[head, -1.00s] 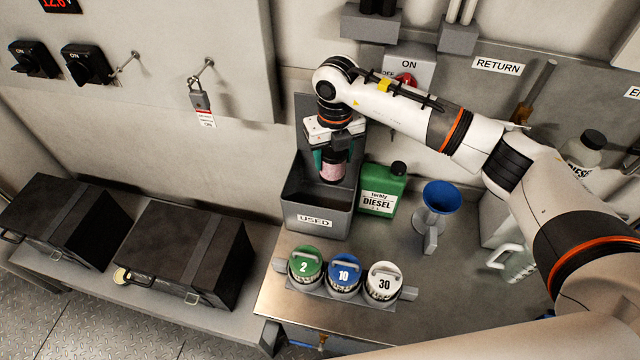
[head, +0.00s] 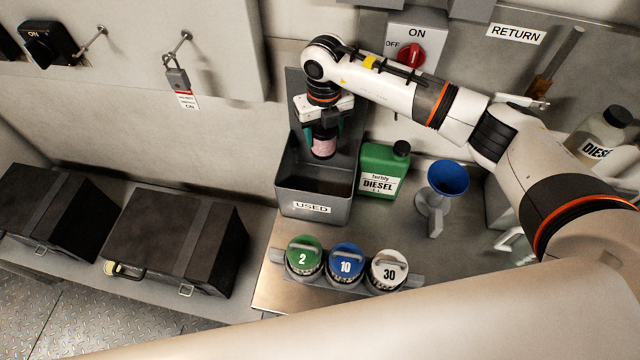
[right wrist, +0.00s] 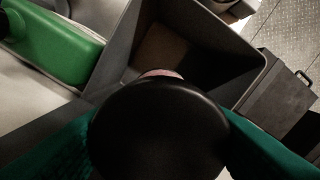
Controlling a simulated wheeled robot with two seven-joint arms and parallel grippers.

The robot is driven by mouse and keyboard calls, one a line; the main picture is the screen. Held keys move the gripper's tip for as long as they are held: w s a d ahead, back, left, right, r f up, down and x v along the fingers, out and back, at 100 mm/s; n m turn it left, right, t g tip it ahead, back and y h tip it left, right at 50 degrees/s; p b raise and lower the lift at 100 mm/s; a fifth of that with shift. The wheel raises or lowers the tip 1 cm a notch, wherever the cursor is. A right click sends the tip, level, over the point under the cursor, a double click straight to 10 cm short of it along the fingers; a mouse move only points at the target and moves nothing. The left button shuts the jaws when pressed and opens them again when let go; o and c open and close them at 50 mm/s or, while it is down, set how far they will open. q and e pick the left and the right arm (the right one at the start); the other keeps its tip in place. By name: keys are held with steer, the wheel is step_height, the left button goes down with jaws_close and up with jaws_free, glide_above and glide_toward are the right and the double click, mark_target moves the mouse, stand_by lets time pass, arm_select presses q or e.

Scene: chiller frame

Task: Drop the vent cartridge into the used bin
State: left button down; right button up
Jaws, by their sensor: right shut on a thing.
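The vent cartridge (head: 323,147) is a small cylinder with a pink band and a dark top, held over the used bin. My right gripper (head: 324,132), with green fingers, is shut on it from above. The used bin (head: 311,208) is a grey open-topped box with a USED label, standing against the wall. In the right wrist view the cartridge's black round top (right wrist: 158,130) fills the lower middle between the green fingers, and the bin (right wrist: 225,45) opens beyond it. The bin's floor shows partly; the rest is hidden behind the cartridge. My left gripper is not in view.
A green diesel can (head: 381,170) stands close to the bin's right side, with a blue funnel (head: 447,178) farther right. A rack of numbered canisters (head: 346,262) sits in front. Dark cases (head: 177,238) stand on the lower shelf at left.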

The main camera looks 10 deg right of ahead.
steer(key=shift+f, duration=0.1)
steer(key=o, duration=0.7)
steer(key=shift+s, duration=0.1)
steer(key=o, duration=0.4)
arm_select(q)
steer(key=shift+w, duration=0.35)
arm_select(e)
steer(key=shift+o, duration=0.2)
steer(key=shift+r, duration=0.4)
step_height(320, 180, up, 10)
steer(key=b, duration=0.3)
steer(key=shift+r, duration=0.15)
steer(key=shift+r+b, duration=0.3)
steer(key=shift+r, duration=0.2)
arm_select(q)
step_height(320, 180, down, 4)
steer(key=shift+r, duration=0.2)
